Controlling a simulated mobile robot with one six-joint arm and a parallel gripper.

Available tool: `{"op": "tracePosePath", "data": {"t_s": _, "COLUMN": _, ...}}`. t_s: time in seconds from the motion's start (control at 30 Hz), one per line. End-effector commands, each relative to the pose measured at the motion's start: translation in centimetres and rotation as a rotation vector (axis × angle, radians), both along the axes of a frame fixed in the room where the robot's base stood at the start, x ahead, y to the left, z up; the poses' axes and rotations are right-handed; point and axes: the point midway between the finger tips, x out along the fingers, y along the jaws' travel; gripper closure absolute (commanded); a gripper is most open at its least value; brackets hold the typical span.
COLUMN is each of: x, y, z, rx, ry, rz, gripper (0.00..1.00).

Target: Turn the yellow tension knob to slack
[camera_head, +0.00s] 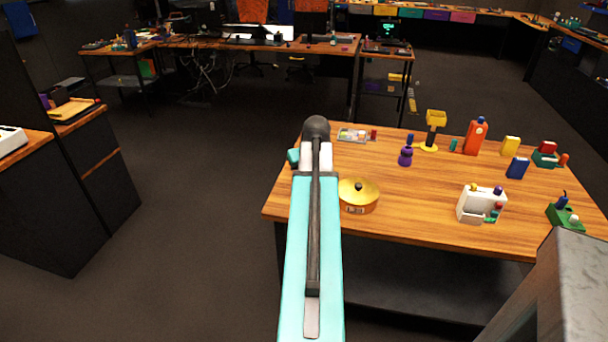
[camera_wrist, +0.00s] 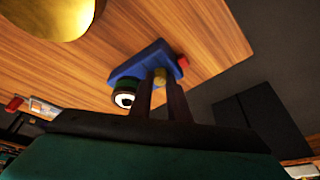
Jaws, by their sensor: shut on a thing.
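The yellow tension knob (camera_wrist: 160,76) sits on a blue panel (camera_wrist: 140,62) in the wrist view. The panel lies on the wooden table near its edge. It also bears a white ball with a dark spot in a green ring (camera_wrist: 124,98) and a red part (camera_wrist: 183,61). My gripper (camera_wrist: 161,88) is shut on the yellow knob, with one dark finger on each side of it. The fingers cover part of the knob, and its pointer or marks cannot be made out.
A round yellow lidded pot (camera_head: 358,195) stands on the table (camera_head: 420,215) close to the right of my arm. A white box (camera_head: 480,205), a red bottle (camera_head: 475,137) and a purple object (camera_head: 405,156) stand farther right. Floor is open left of the table.

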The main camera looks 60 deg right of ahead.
Motion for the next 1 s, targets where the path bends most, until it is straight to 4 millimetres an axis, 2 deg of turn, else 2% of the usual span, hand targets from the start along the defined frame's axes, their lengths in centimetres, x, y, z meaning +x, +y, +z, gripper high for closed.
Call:
{"op": "tracePosePath", "data": {"t_s": 0.5, "x": 0.22, "y": 0.19, "z": 0.08, "rx": -0.001, "ry": 0.001, "rz": -0.375, "gripper": 1.0}}
{"op": "tracePosePath", "data": {"t_s": 1.0, "x": 0.29, "y": 0.2, "z": 0.01, "rx": 0.0, "ry": 0.0, "rz": -0.519, "gripper": 1.0}}
